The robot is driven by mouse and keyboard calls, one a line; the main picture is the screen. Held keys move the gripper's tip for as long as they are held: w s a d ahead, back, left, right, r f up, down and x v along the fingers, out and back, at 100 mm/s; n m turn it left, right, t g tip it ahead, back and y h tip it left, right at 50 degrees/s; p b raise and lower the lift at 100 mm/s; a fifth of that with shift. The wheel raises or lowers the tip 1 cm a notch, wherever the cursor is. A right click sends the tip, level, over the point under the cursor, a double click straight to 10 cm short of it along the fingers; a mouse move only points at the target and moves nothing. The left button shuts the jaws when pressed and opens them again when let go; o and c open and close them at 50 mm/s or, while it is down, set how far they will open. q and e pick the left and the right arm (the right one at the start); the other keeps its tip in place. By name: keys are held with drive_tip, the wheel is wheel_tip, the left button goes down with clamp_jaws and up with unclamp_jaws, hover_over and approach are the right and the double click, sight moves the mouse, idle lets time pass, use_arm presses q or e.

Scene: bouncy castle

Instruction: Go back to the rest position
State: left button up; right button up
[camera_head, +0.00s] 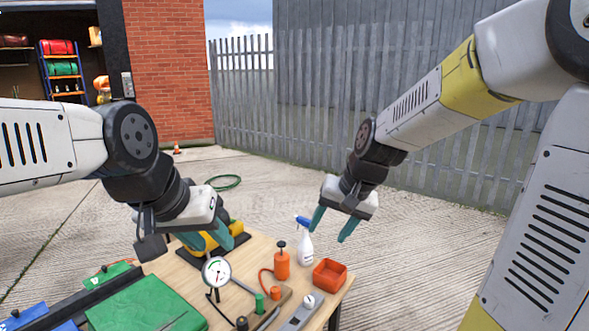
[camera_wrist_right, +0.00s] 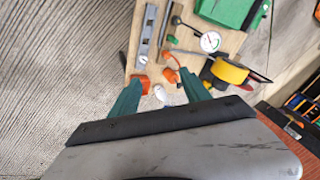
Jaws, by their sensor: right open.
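My right gripper (camera_head: 331,231) hangs in the air beyond the table's far right corner, with its two teal fingers apart and nothing between them. In the right wrist view the open fingers (camera_wrist_right: 160,84) point down over the table end. My left gripper (camera_head: 207,241) is over the left part of the table, just above and in front of a yellow and black thing (camera_head: 238,228). Its teal fingers partly overlap in the picture, so I cannot tell how far apart they are. Nothing is clearly held by it.
On the wooden table (camera_head: 262,244) stand a dial gauge (camera_head: 216,271), an orange pump bottle (camera_head: 282,263), a white spray bottle (camera_head: 304,246), a red-orange bin (camera_head: 330,272) and a green case (camera_head: 146,305). A green hose (camera_head: 223,183) lies on the concrete. The ground right of the table is clear.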

drive_tip(key=s+d+r+n+t, duration=0.1)
drive_tip(key=s+d+r, duration=0.2)
drive_tip(key=s, duration=0.4)
drive_tip(key=s+d+r+n+t+h, duration=0.1)
drive_tip(key=s+d+r, duration=0.2)
drive_tip(key=s, duration=0.4)
drive_tip(key=shift+s+d+r, duration=0.15)
drive_tip(key=shift+s+r, duration=0.15)
drive_tip(key=shift+r, duration=0.2)
